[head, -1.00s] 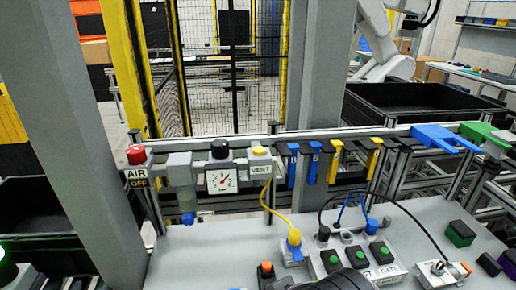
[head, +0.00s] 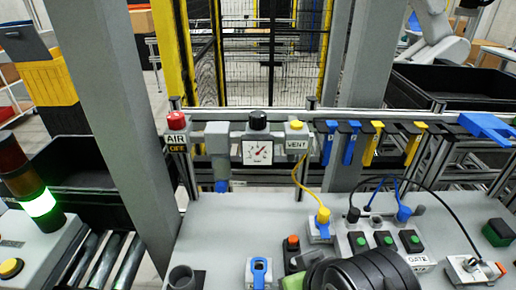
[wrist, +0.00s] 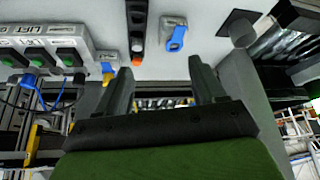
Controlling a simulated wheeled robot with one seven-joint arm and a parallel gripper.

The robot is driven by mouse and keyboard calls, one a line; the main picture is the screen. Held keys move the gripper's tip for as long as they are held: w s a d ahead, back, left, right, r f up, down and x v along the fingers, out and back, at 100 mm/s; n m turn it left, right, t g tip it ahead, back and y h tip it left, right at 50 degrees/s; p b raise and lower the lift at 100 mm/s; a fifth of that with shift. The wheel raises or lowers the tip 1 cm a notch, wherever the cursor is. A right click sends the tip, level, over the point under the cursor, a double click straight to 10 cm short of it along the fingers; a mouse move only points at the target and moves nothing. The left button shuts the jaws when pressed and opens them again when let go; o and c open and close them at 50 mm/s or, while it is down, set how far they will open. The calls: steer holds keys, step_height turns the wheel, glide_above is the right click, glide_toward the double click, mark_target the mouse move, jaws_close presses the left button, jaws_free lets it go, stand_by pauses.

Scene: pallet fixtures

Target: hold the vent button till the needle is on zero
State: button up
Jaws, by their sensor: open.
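The vent button (head: 296,125) is a yellow cap on a grey block labelled VENT (head: 297,145) on the rail in the head view. Nothing touches it. Left of it is the white pressure gauge (head: 257,152) under a black knob (head: 258,120); its needle appears to slant up and to the right, with the numbers too small to read. A yellow cable runs down from the vent block. My gripper (wrist: 161,68) is open and empty in the wrist view, its fingers apart over the grey bench. The vent button cannot be made out in the wrist view.
A red AIR OFF knob (head: 176,121) is left of the gauge. Blue and yellow hooks (head: 372,143) hang to the right. Green-button boxes (head: 385,241) and a blue-latched socket (head: 259,270) sit on the bench. A lit stack light (head: 38,204) and a grey post (head: 118,120) stand left.

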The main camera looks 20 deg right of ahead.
jaws_close()
stand_by(0.5)
stand_by(1.4)
